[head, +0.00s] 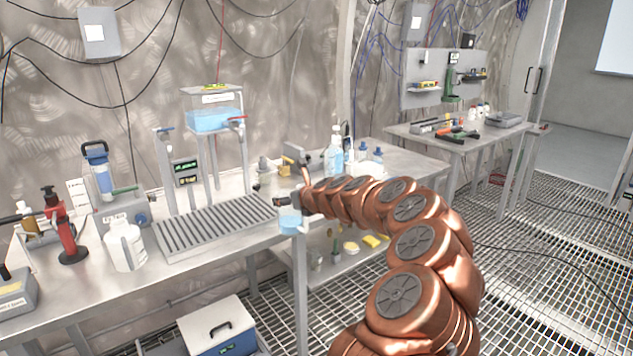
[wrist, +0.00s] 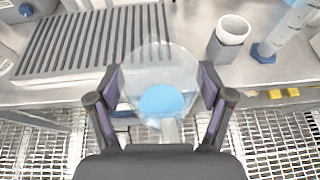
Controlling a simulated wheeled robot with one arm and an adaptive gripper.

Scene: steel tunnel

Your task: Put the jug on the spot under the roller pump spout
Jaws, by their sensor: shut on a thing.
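The jug (wrist: 160,62) is clear, with blue liquid in it. My gripper (wrist: 160,80) is shut on it, one finger on each side. In the head view the jug (head: 290,222) looks about upright at the bench's front edge, right of the ribbed drip tray, and my arm covers part of it. A grey device with a yellow part (head: 290,163) stands farther back on the bench, partly behind my arm; I cannot tell whether it is the roller pump. I cannot make out the spout or the spot under it.
The drip tray (head: 208,228) lies left of the jug. Clear bottles (head: 335,158) stand behind my arm. A white jug (head: 123,243) stands at left. A lower shelf (head: 340,262) holds small items.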

